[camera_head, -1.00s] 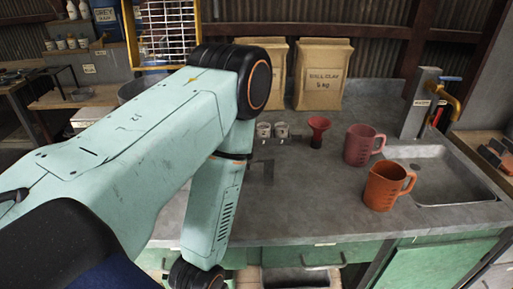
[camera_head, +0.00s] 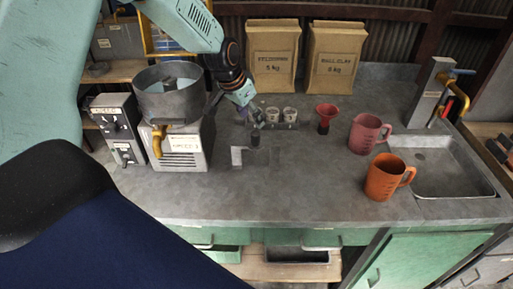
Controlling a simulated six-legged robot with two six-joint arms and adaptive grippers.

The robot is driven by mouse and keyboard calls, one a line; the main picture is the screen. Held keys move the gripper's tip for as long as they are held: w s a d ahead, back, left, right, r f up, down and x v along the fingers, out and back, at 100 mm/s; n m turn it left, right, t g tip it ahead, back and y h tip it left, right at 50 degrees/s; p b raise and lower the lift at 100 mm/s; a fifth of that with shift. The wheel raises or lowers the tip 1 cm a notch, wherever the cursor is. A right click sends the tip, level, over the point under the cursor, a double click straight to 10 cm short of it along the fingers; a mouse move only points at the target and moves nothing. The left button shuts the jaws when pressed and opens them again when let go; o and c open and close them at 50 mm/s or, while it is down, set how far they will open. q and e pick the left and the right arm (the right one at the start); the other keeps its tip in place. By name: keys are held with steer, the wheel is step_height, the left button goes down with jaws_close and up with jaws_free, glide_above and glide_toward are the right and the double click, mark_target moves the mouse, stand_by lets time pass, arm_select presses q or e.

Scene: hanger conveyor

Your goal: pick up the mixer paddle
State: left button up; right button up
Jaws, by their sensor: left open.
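My left gripper (camera_head: 257,120) is open and points down over the counter, to the right of the mixer pot. A small dark upright piece (camera_head: 255,141) stands just below its fingertips, beside a pale grey L-shaped bracket (camera_head: 238,156). This may be the mixer paddle or its stand; it is too small to tell, and the fingers partly cover this spot. I cannot tell if they touch it. My right gripper is out of view.
A grey mixer with a round pot (camera_head: 168,108) and a control box (camera_head: 118,130) stand left. The front counter is clear.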

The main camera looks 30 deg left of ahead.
mark_target(255, 133)
arm_select(q)
steer(key=shift+w+d+f, duration=0.15)
steer(key=shift+f, duration=0.5)
steer(key=shift+w+f, duration=0.15)
steer(key=shift+f, duration=0.2)
step_height(255, 133, down, 5)
steer(key=shift+w+r+b, duration=0.15)
steer(key=shift+r+b, duration=0.05)
steer(key=shift+b, duration=0.4)
steer(key=shift+w+d+f, duration=0.3)
steer(key=shift+d+f, duration=0.15)
steer(key=shift+w+a+f, duration=0.1)
steer(key=shift+a, duration=0.3)
steer(key=shift+c, duration=1.5)
steer(key=shift+d, duration=0.3)
steer(key=c, duration=0.4)
steer(key=shift+a, duration=0.2)
jaws_close()
